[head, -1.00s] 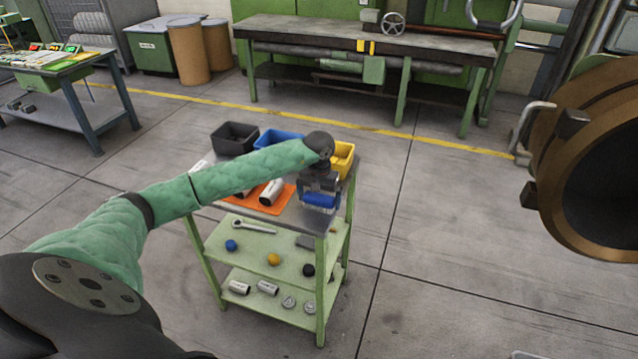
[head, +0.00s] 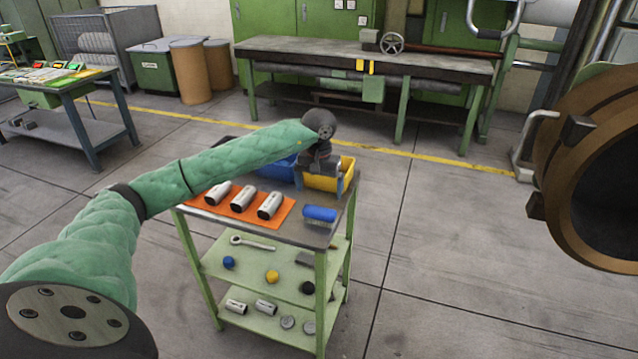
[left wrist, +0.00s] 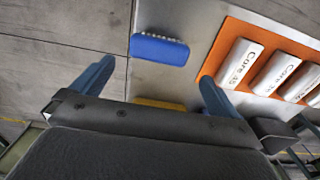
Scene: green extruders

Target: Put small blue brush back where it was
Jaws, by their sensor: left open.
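The small blue brush (head: 320,214) lies on the top shelf of the green cart, near its front right corner and right of the orange mat (head: 280,220). It also shows in the left wrist view (left wrist: 160,49), apart from the fingers. My left gripper (head: 333,182) is over the yellow bin at the back right of the cart top, behind the brush. In the left wrist view its blue fingers (left wrist: 150,85) are spread wide with nothing between them. My right gripper is not in view.
Three white cylinders (head: 243,200) lie on the orange mat. A blue bin (head: 281,170) and a yellow bin (head: 325,181) stand at the cart's back edge. Lower shelves hold a wrench (head: 252,243), balls and small parts. Floor right of the cart is clear.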

